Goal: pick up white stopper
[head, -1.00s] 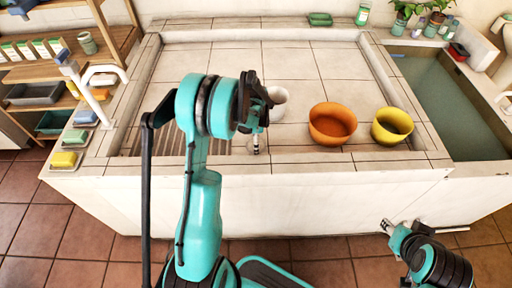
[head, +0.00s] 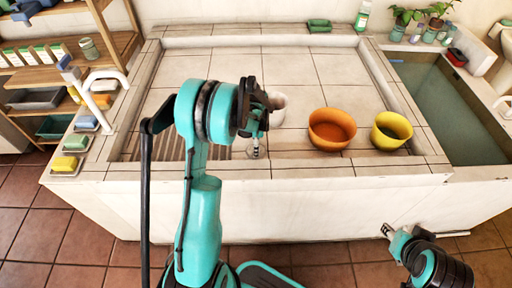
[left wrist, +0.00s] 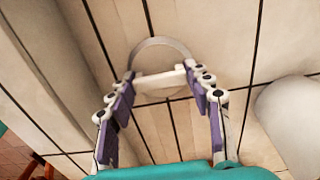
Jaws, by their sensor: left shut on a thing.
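The white stopper (left wrist: 162,79) shows in the left wrist view as a pale bar between the fingertips, with a pale round rim around and behind it. My left gripper (left wrist: 160,84) is shut on the stopper, with a purple-padded finger at each end of the bar. In the head view my left gripper (head: 256,149) is low over the near part of the tiled basin top, and my own wrist hides much of it. The stopper cannot be made out there. My right gripper (head: 388,230) is at the lower right, in front of the basin, too small to judge its jaws.
A white cup (head: 279,110) stands just right of my left wrist; a white rounded thing (left wrist: 290,118) is close right in the wrist view. Orange (head: 331,130) and yellow (head: 391,131) bowls stand farther right. A white tap (head: 103,90) and soap dishes are left.

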